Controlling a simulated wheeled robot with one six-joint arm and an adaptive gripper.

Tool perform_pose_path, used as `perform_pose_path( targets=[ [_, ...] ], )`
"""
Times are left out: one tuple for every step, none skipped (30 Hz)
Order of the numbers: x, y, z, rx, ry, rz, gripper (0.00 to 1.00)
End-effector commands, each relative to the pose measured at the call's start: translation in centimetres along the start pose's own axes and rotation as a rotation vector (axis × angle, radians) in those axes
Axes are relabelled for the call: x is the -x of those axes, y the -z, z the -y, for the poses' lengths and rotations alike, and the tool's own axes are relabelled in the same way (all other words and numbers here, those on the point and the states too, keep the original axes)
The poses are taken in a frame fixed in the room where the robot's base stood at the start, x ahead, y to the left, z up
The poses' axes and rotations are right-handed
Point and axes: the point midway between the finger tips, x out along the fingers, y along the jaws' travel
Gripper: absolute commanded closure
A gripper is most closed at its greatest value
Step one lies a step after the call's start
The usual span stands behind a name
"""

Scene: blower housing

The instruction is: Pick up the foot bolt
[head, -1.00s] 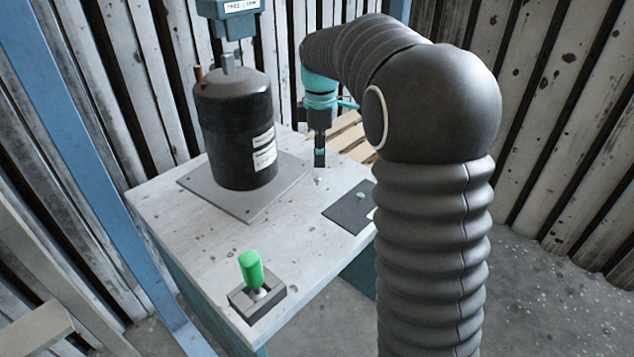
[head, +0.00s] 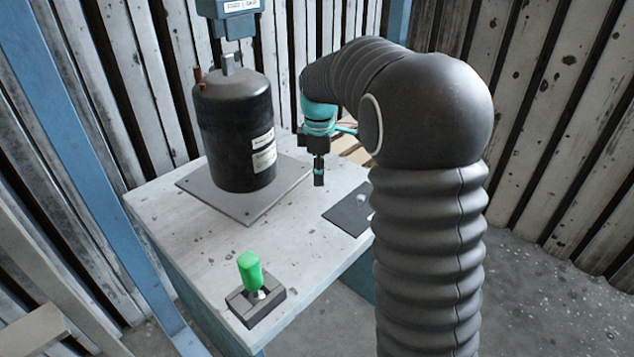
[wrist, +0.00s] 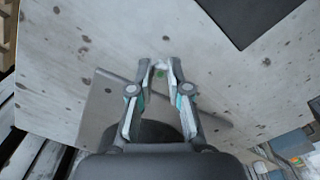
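The bolt cannot be made out there.
A black tank (head: 235,130) stands on a grey plate (head: 245,212) left of my gripper. A dark mat (head: 345,217) with a small pale piece on it lies nearer, to the right. A green-handled switch box (head: 255,300) is at the table's front corner.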

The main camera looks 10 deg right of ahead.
Motion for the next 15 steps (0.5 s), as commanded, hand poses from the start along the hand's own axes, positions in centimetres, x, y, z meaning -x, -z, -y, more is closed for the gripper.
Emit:
perform_pose_path(
  targets=[
    [-0.01, 0.0, 0.01, 0.0, 0.0, 0.0, 1.0],
    [-0.01, 0.0, 0.01, 0.0, 0.0, 0.0, 1.0],
    [-0.01, 0.0, 0.01, 0.0, 0.001, 0.0, 1.0],
    [0.0, 0.0, 0.01, 0.0, 0.001, 0.0, 1.0],
    [0.0, 0.0, 0.01, 0.0, 0.001, 0.0, 1.0],
    [0.0, 0.0, 0.02, 0.0, 0.001, 0.0, 1.0],
    [0.0, 0.0, 0.02, 0.0, 0.001, 0.0, 1.0],
    [0.0, 0.0, 0.02, 0.0, 0.001, 0.0, 1.0],
    [0.01, 0.0, 0.02, 0.0, 0.001, 0.0, 1.0],
    [0.04, 0.0, 0.02, 0.0, 0.001, 0.0, 1.0],
    [0.1, 0.0, 0.02, 0.0, 0.001, 0.0, 1.0],
    [0.23, 0.0, 0.02, 0.0, 0.001, 0.0, 1.0],
    [0.38, 0.0, 0.02, 0.0, 0.001, 0.0, 1.0],
    [0.57, 0.0, 0.02, 0.0, 0.0, 0.0, 1.0],
    [0.9, 0.0, 0.01, 0.0, 0.0, 0.0, 1.0]
  ],
)
